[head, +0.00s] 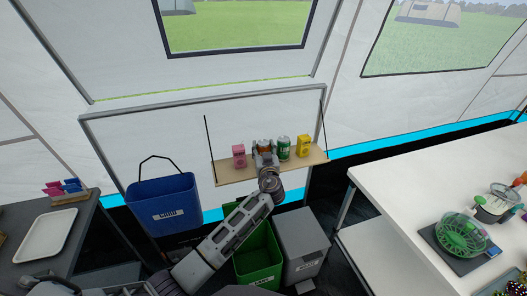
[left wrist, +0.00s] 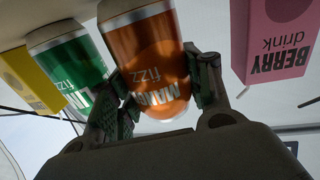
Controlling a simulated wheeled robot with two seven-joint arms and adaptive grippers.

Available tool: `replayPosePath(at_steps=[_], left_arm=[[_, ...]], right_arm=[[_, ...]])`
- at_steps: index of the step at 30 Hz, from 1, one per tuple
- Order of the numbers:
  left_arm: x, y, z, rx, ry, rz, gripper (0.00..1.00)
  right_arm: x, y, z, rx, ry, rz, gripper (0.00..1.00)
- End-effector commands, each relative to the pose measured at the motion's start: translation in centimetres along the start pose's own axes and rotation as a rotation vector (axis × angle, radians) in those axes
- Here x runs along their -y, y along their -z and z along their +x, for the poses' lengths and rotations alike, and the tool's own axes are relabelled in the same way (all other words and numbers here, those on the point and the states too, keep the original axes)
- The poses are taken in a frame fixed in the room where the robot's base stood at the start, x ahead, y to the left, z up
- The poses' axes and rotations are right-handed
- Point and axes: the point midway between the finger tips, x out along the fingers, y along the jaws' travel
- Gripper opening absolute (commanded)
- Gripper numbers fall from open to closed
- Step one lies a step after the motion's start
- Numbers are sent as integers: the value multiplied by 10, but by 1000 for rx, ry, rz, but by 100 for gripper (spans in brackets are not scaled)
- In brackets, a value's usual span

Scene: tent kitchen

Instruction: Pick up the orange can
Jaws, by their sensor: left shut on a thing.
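The orange can (head: 264,144) stands among other drinks on a hanging wooden shelf, partly hidden behind my left gripper (head: 265,155). In the left wrist view the orange can (left wrist: 149,65), marked "fizz", shows upside down between the two fingers of my left gripper (left wrist: 160,95). The fingers are shut on the can, one on each side. In the left wrist view its base still appears at or close to the shelf; I cannot tell if they touch. My right gripper is not in view.
On the shelf (head: 232,174), a pink berry drink carton (head: 239,156) stands left of the can; a green can (head: 283,148) and yellow carton (head: 303,146) stand right. Below are a blue bin (head: 165,205), green bin (head: 258,262) and grey bin (head: 303,246). A white table (head: 430,190) is at right.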

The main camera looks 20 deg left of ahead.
Motion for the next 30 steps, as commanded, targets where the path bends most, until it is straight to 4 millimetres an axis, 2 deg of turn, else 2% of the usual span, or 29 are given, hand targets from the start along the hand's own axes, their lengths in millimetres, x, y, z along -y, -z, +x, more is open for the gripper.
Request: replayPosePath(at_steps=[7, 18, 24, 30], left_arm=[[0, 27, 0, -2, 0, -4, 39], [0, 80, 0, -2, 0, -4, 39], [0, 94, 0, -1, 0, -2, 39], [0, 96, 0, -1, 0, -1, 39]], right_arm=[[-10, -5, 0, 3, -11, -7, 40], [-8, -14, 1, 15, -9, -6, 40], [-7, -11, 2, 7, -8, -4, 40], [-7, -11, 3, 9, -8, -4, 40]])
